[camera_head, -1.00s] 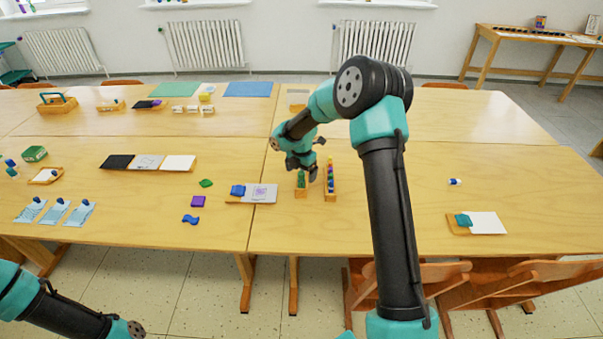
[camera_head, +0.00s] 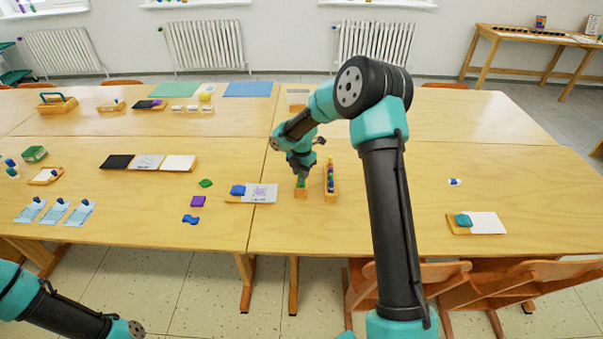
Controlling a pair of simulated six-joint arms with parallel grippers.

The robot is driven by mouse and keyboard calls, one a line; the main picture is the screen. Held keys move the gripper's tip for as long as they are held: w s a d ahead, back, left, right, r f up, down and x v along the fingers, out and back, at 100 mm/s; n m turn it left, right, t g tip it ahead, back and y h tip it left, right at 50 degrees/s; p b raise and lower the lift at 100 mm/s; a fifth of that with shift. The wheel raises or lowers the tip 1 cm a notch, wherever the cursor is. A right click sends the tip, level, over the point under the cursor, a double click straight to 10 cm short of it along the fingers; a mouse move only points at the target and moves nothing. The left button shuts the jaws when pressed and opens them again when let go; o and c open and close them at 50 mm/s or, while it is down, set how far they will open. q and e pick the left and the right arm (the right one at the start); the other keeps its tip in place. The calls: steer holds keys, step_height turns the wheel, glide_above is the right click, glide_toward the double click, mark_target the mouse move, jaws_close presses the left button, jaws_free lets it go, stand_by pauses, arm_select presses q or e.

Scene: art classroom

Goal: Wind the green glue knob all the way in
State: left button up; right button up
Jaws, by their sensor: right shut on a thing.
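A small wooden holder (camera_head: 301,194) stands on the table just right of the seam between the tables. A green piece (camera_head: 301,182), apparently the glue knob, sticks up from it. My right gripper (camera_head: 301,175) points down over the holder and is shut on the green piece. The fingers and wrist hide most of it, so its height and turn cannot be told. My left arm shows at the lower left, but its gripper is out of view.
A wooden rack with coloured pieces (camera_head: 330,184) stands close to the right of the holder.

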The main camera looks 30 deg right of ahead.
steer(key=n, duration=0.5)
steer(key=shift+n, duration=0.3)
steer(key=n, duration=0.6)
steer(key=o, duration=1.5)
steer(key=shift+c, duration=0.2)
